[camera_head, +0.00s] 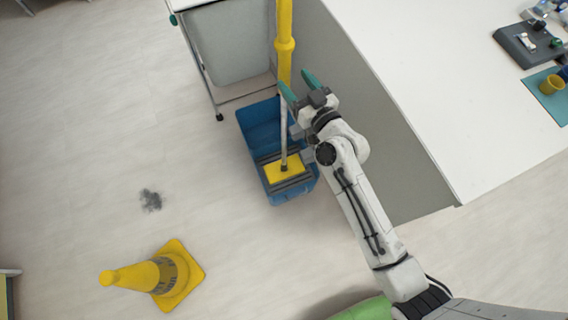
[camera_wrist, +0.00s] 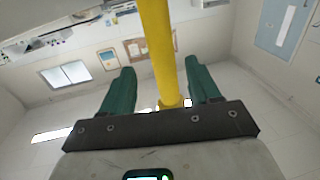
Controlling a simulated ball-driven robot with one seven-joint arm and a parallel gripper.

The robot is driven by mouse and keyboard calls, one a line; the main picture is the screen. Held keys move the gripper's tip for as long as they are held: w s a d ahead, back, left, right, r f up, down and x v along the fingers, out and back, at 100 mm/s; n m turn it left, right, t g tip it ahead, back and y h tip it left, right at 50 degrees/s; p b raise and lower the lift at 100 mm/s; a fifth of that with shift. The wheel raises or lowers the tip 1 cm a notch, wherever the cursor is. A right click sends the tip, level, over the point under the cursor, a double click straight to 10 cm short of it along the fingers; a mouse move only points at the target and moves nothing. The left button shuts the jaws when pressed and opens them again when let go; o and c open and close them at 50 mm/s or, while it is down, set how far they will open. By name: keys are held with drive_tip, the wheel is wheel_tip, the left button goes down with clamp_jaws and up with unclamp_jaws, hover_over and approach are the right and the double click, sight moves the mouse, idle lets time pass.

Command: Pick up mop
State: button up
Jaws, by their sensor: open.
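The mop (camera_head: 284,45) stands nearly upright, with a yellow upper handle, a thicker collar and a grey lower shaft. Its yellow head rests in the blue bucket (camera_head: 303,190). My gripper (camera_head: 294,79) is open at the handle, just below the collar. In the wrist view the yellow mop handle (camera_wrist: 158,45) runs between the two green fingers of my gripper (camera_wrist: 159,68), with a gap on each side. The fingers do not appear closed on it.
A grey cart (camera_head: 235,45) stands behind the bucket. A white-topped counter (camera_head: 430,70) is close on the right, with small items at its far end. A yellow cone (camera_head: 150,276) and a dark smudge (camera_head: 151,200) are on the floor at left, which is otherwise mostly clear.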

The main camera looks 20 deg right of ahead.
sight(288, 74)
drive_tip(key=shift+w+a+r, duration=0.1)
drive_tip(key=shift+w, duration=0.3)
drive_tip(key=shift+w+a+p, duration=0.25)
drive_tip(key=shift+w, duration=0.85)
drive_tip(key=shift+w+a+p, duration=0.2)
drive_tip(key=shift+w+a, duration=0.05)
drive_tip(key=shift+w, duration=0.8)
drive_tip(key=shift+c, duration=0.2)
drive_tip(key=c, duration=1.1)
drive_tip(key=shift+r, duration=0.15)
